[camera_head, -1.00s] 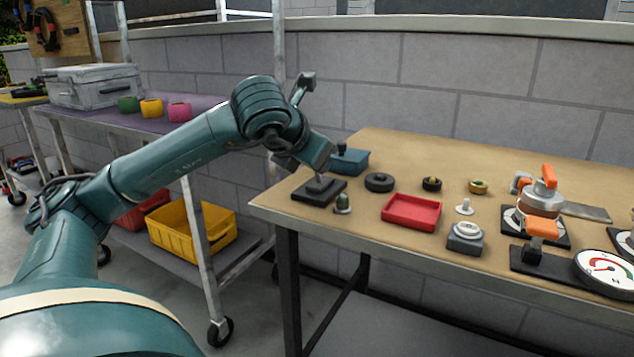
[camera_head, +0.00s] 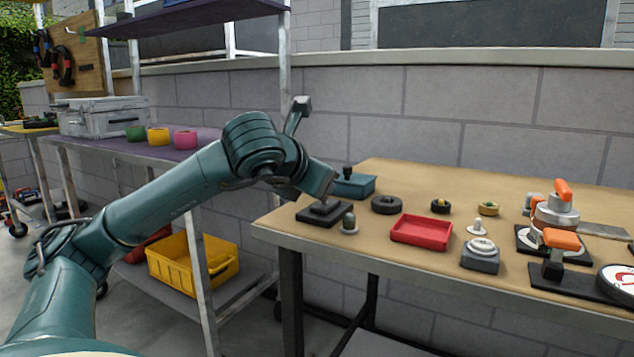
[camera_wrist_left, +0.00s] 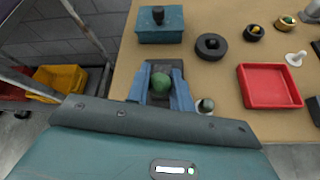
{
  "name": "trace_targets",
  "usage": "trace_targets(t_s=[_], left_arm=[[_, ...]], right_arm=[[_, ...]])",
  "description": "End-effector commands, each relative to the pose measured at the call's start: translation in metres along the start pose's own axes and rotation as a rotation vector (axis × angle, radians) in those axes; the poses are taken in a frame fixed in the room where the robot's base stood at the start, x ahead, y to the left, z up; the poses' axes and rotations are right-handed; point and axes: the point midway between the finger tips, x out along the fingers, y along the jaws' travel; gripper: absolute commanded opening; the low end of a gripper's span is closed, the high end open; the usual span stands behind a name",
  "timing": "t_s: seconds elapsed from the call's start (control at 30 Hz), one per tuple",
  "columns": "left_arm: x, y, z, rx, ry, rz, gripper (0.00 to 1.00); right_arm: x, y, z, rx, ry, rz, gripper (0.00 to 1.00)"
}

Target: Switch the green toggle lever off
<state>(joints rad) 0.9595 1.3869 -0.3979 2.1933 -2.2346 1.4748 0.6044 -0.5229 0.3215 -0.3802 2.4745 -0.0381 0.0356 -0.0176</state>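The green toggle lever shows in the left wrist view as a round green knob (camera_wrist_left: 160,82) above a black base (camera_wrist_left: 180,66). In the head view the same black base (camera_head: 312,217) sits at the table's near left corner, and my gripper and wrist hide the knob. My left gripper (camera_wrist_left: 161,78) points down over the base, with its blue fingers apart, one on each side of the knob. It looks open; I cannot tell whether a finger touches the knob. My right gripper is not in view.
A small dark green dome on a white base (camera_head: 349,225) stands close beside the black base. A teal box (camera_head: 354,187), a black ring (camera_head: 387,205) and a red tray (camera_head: 421,230) lie nearby. Orange-handled devices (camera_head: 556,240) stand farther right.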

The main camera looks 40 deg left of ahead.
Motion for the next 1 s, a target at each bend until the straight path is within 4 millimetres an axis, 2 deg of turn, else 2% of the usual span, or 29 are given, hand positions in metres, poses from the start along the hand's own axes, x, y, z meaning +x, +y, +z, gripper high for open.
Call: trace_targets(t_s=[0.03, 0.23, 0.57, 0.77, 1.0], left_arm=[[0.000, 0.000, 0.001, 0.000, -0.003, 0.000, 0.26], [0.000, 0.000, 0.000, 0.000, -0.002, -0.001, 0.42], [-0.005, 0.000, 0.001, 0.000, -0.002, 0.000, 0.42], [-0.038, 0.002, 0.002, 0.002, -0.004, 0.004, 0.42], [-0.093, 0.001, 0.002, 0.002, -0.006, 0.004, 0.42]], right_arm=[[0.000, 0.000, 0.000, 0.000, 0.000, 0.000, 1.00], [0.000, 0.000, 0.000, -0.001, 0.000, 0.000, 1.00], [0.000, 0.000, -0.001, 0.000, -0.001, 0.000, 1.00], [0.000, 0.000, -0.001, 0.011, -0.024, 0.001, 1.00], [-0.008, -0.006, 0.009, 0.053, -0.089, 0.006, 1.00]])
